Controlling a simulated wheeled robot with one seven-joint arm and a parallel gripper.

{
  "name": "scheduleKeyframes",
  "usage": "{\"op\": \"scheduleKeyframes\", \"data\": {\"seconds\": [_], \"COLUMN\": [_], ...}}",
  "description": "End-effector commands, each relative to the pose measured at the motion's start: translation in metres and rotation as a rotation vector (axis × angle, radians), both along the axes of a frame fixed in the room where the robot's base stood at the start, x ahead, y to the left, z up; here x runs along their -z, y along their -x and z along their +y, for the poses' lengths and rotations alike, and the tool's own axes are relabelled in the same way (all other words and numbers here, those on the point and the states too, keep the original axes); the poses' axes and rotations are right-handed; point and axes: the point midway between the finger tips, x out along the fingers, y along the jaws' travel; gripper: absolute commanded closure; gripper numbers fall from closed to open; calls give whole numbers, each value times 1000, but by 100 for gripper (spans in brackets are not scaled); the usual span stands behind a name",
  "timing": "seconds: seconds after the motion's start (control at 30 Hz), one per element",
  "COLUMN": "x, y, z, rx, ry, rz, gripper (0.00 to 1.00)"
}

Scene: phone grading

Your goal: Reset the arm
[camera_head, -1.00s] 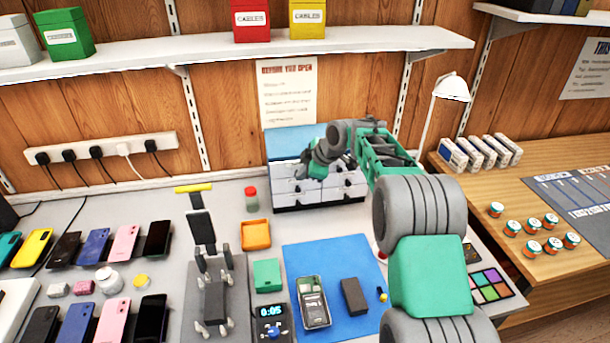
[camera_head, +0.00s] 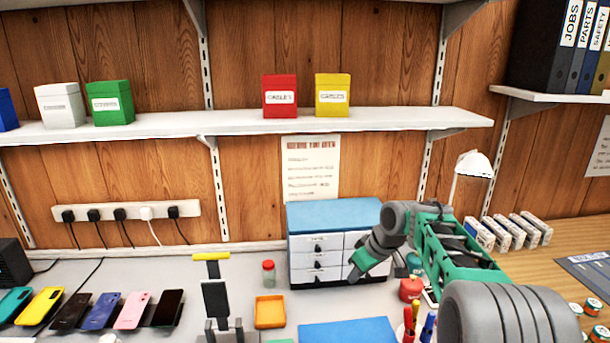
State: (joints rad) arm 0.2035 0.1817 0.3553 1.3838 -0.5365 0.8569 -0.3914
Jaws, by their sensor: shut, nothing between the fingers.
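My arm reaches in from the right, with green and grey links. My gripper (camera_head: 353,272) is small in the picture and hangs in front of the right-hand drawers of a small drawer cabinet (camera_head: 315,262) with a blue top. It is shut, with nothing held in it. Whether it touches the cabinet front cannot be told. The lower arm hides part of the bench at the right.
Several phones lie in a row at the left (camera_head: 100,311). An orange tray (camera_head: 270,312), a red-capped jar (camera_head: 268,272), a blue mat (camera_head: 347,331) and a pen holder (camera_head: 409,334) stand near the cabinet. A lamp (camera_head: 474,164) is behind the arm; a shelf (camera_head: 240,122) is above.

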Motion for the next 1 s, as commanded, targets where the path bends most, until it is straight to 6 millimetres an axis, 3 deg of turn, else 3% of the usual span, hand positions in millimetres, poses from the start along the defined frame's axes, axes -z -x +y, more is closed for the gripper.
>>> {"op": "scheduleKeyframes", "data": {"seconds": [0.03, 0.1, 0.2, 0.4, 0.47, 0.57, 0.7, 1.0], "x": [27, 56, 78, 80, 74, 54, 13, 5], "y": [21, 61, 133, 262, 285, 298, 284, 283], "z": [-7, -20, -33, -37, -34, -23, -11, -4], "rx": [113, 303, 551, 748, 751, 720, 677, 653], "ry": [-14, -17, 13, 112, 123, 109, 71, 65], "rz": [92, 217, 354, 416, 387, 307, 172, 147], "gripper": [100, 100, 100, 100, 100, 100, 100, 100]}}
